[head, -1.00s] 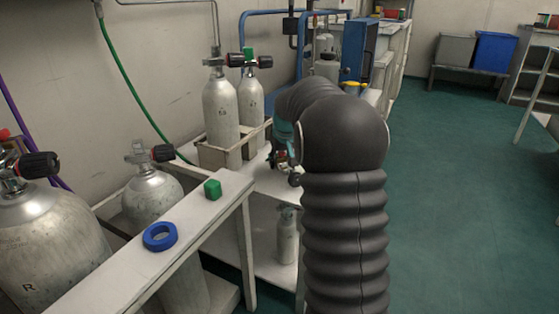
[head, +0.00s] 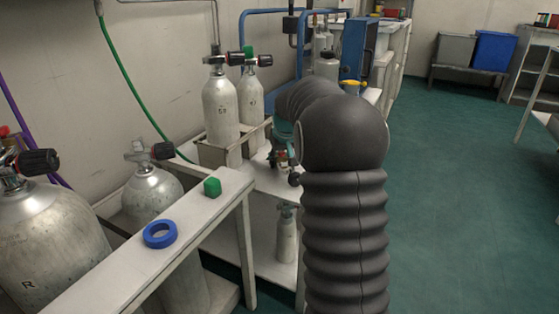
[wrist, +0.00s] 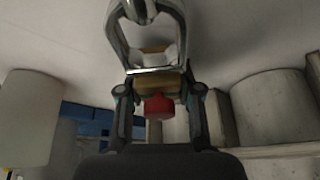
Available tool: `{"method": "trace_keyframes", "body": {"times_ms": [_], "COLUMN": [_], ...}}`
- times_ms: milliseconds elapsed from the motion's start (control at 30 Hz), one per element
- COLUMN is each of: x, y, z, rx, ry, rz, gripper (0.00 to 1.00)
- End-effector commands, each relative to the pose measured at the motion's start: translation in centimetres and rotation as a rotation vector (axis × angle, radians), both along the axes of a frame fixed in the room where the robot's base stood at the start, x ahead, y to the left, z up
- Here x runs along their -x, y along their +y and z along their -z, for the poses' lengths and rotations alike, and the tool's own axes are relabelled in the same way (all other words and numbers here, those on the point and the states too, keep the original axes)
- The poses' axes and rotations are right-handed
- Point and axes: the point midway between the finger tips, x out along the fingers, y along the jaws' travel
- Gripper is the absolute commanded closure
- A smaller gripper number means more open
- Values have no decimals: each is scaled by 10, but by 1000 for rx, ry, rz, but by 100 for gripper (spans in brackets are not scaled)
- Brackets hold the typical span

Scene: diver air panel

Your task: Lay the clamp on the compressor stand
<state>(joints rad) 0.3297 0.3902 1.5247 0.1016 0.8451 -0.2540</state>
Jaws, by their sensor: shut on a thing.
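The clamp (wrist: 150,72) shows in the wrist view as a metal loop with a brass-coloured body and a red knob (wrist: 158,107). My gripper (wrist: 159,94) is shut on its body, one finger on each side, and the loop points away from my palm. In the head view my gripper (head: 284,164) is small and partly hidden behind my arm, over a white stand top (head: 262,183). Whether the clamp touches that top cannot be told. A blue compressor-like unit (head: 357,48) stands farther back; which surface is the compressor stand is not clear.
Two grey cylinders (head: 221,110) stand in a rack (head: 218,155) left of my gripper. A small cylinder (head: 286,236) stands on the lower shelf. The green floor at right is clear.

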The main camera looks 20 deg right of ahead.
Motion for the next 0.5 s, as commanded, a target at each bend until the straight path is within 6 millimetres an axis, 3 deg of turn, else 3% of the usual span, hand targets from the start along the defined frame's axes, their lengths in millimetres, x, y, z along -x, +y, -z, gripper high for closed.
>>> {"method": "trace_keyframes", "body": {"times_ms": [33,400,433,500], "x": [1,2,2,2], "y": [0,1,1,1], "z": [8,14,14,14], "rx": [-3,-5,-5,-5], "ry": [10,17,17,17], "rz": [-1,-1,-1,-1], "gripper": [100,100,61,43]}}
